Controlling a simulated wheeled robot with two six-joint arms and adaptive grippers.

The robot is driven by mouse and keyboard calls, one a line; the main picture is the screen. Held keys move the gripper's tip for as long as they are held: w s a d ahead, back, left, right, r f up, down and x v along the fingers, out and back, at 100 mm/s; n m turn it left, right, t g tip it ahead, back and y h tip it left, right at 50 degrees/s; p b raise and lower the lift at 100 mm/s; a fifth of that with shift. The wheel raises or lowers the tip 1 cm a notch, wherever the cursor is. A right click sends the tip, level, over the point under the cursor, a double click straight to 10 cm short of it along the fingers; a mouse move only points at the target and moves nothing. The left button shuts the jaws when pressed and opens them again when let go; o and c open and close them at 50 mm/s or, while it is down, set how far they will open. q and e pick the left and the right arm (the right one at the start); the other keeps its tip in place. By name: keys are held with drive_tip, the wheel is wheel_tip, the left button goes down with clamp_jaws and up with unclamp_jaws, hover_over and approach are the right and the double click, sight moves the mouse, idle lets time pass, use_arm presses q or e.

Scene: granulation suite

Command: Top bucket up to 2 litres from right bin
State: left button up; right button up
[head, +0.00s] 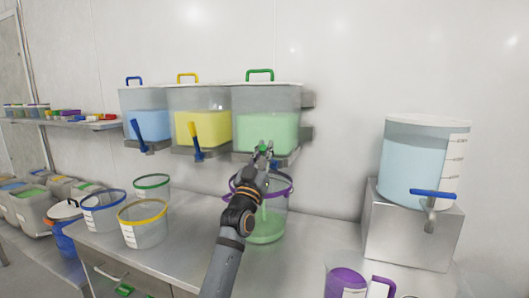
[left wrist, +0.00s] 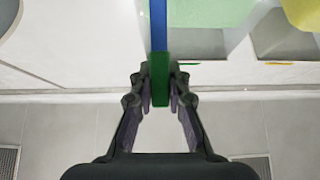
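The right bin (head: 266,103) on the wall has a green lid handle and holds pale green contents. Its green tap lever (head: 262,149) is between the fingers of my left gripper (head: 263,155). In the left wrist view my left gripper (left wrist: 160,100) is closed around the green lever (left wrist: 160,75), with a blue tap part (left wrist: 158,25) beyond it. A clear bucket with a purple rim (head: 280,192) stands on the counter below that bin, with pale green contents in its lower part. My arm hides part of the bucket, and I cannot read its level. My right gripper is out of view.
The middle bin (head: 199,112) is yellow and the left bin (head: 145,115) is blue. Empty buckets with blue (head: 101,200), yellow (head: 142,228) and green (head: 152,182) rims stand at the left on the counter. A blue-filled tank (head: 410,165) and a purple jug (head: 346,282) are right.

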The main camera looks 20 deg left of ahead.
use_arm(q)
drive_tip(key=o, duration=0.5)
drive_tip(key=v, duration=1.2)
